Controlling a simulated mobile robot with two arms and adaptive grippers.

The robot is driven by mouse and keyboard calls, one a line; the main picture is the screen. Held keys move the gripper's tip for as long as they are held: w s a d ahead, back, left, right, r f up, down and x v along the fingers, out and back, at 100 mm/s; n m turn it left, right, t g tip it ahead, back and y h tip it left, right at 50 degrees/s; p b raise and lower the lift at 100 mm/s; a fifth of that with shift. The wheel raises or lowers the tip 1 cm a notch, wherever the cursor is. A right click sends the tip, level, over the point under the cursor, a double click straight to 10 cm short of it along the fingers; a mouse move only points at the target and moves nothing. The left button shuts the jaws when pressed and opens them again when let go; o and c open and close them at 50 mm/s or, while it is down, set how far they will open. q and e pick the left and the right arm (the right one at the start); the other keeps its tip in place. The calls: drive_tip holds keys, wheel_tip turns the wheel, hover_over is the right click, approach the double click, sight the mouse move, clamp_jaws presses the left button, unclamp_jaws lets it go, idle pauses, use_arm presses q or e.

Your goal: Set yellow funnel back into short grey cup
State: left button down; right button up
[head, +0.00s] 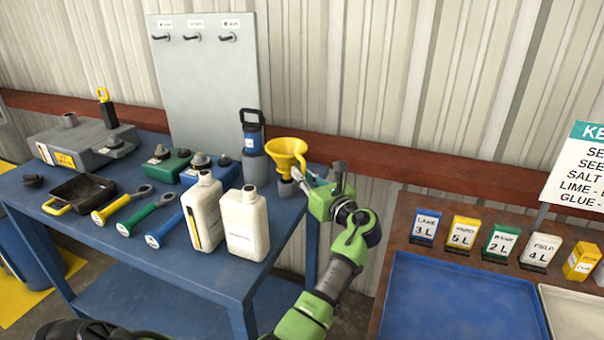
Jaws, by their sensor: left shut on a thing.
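The yellow funnel (286,148) is upright near the right back edge of the blue table, its wide mouth up. My left gripper (304,178) comes to it from the right and is shut on it, low on its right side. The short grey cup (286,190) is directly below the funnel, on the table. The funnel's spout points down at the cup; I cannot tell whether its tip is inside the cup or just above it. My right gripper is not in view.
A grey and blue bottle (254,150) stands close left of the funnel. Two white jugs (246,222) stand in front on the blue table (140,268). A brown bench (400,232) with labelled boxes is right.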

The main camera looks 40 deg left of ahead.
use_arm(q)
drive_tip(key=shift+f+b, duration=0.75)
drive_tip(key=shift+f, duration=1.05)
drive_tip(key=shift+f, duration=0.1)
drive_tip(key=c, duration=2.1)
unclamp_jaws()
drive_tip(key=shift+d, duration=0.1)
drive_tip(key=v, duration=1.1)
drive_tip(key=shift+s+d+f, duration=0.1)
drive_tip(key=shift+s+d, duration=0.1)
drive_tip(key=shift+d, duration=0.15)
